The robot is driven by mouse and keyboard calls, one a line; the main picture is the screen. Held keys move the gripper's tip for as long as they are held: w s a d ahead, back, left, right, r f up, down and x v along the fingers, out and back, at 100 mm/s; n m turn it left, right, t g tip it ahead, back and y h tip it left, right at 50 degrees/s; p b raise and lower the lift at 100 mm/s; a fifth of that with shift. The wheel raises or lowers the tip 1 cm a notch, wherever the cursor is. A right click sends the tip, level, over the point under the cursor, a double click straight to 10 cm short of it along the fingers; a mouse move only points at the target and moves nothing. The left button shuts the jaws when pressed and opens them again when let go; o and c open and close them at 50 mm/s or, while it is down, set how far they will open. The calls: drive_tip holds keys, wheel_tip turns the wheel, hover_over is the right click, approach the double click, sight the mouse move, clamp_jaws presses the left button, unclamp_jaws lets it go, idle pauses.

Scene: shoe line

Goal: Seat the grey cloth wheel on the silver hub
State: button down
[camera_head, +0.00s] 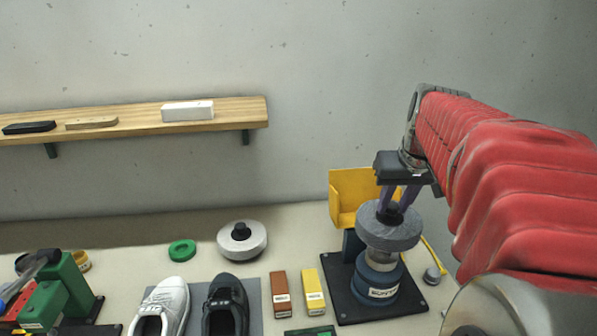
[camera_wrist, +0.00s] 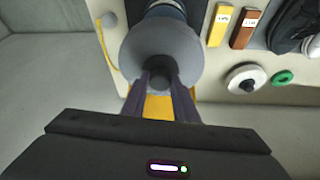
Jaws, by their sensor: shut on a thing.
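The grey cloth wheel (camera_head: 387,236) is a thick grey disc with a dark knob in its middle. My gripper (camera_head: 392,208) is shut on that knob from above.
A yellow guard (camera_head: 347,192) stands behind the machine. A white wheel with a black knob (camera_head: 241,240) and a green ring (camera_head: 182,250) lie to the left. Brown (camera_head: 281,294) and yellow blocks (camera_head: 314,292) and two shoes (camera_head: 226,306) are in front. A shelf (camera_head: 130,119) is on the wall.

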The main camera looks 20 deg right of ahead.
sight(392, 223)
drive_tip(key=shift+f, duration=2.85)
drive_tip(key=shift+f, duration=0.55)
drive_tip(key=c, duration=1.7)
unclamp_jaws()
drive_tip(key=shift+o, duration=0.2)
drive_tip(key=shift+f, duration=0.1)
drive_tip(key=shift+s, duration=0.1)
drive_tip(key=shift+v, duration=5.5)
